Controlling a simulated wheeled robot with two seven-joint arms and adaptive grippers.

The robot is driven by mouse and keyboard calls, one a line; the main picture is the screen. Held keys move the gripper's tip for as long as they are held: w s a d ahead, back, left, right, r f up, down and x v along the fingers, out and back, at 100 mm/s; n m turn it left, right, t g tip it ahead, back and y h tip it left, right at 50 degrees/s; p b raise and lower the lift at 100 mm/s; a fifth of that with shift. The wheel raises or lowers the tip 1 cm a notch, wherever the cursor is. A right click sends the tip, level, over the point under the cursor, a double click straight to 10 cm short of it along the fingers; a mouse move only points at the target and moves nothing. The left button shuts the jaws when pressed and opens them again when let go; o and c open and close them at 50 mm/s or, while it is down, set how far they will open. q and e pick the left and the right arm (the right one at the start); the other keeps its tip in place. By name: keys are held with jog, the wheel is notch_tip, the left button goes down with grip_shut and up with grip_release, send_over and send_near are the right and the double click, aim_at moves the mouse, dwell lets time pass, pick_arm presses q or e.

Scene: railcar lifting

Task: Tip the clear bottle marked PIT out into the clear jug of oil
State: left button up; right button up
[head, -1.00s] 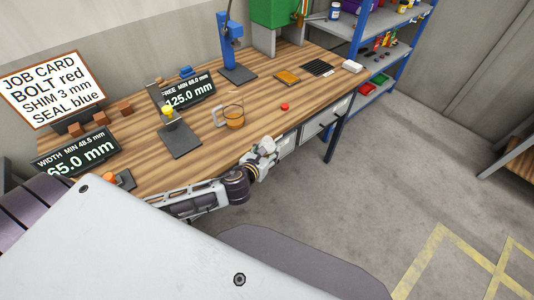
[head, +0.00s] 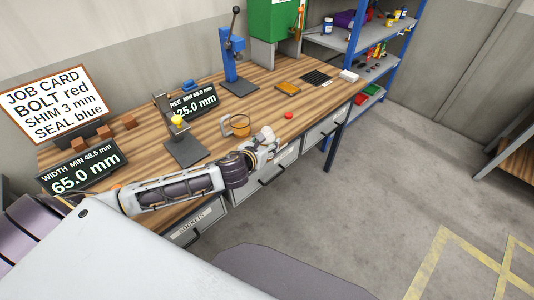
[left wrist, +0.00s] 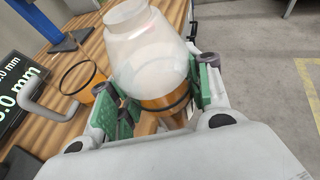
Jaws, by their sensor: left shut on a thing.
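My left gripper (head: 268,142) is at the front edge of the bench, just right of the clear jug (head: 238,127), which holds amber oil. In the left wrist view my gripper (left wrist: 165,98) has its green-padded fingers shut on a clear bottle (left wrist: 150,48) with a cloudy upper body and amber colour lower down. No PIT marking is readable. The jug (left wrist: 82,78) with its grey handle stands left of the bottle in that view, apart from it. In the head view the bottle is hard to tell from the pale gripper. My right gripper is out of view.
A red button-like disc (head: 288,115) lies right of the jug. A dark plate stand with a yellow piece (head: 185,150) is to its left. A blue press (head: 232,62) and display signs (head: 82,167) stand on the bench.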

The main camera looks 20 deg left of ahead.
pick_arm(q)
jog(key=w+a+r+b, duration=0.3)
jog(key=a+r, duration=0.6)
jog(key=w+a+r+m+h+b, duration=0.1)
jog(key=w+a+r+b, duration=0.2)
jog(key=a+r, duration=0.6)
jog(key=shift+a+r+h+b, duration=0.15)
jog(key=shift+a+h+b, duration=0.15)
jog(key=shift+a+b, duration=0.1)
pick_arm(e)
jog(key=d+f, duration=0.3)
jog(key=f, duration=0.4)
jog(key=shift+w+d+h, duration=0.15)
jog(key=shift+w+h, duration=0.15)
pick_arm(q)
jog(key=shift+r+m, duration=0.15)
jog(key=shift+m, duration=0.15)
jog(key=shift+s+h, duration=0.1)
jog(key=shift+h, duration=0.2)
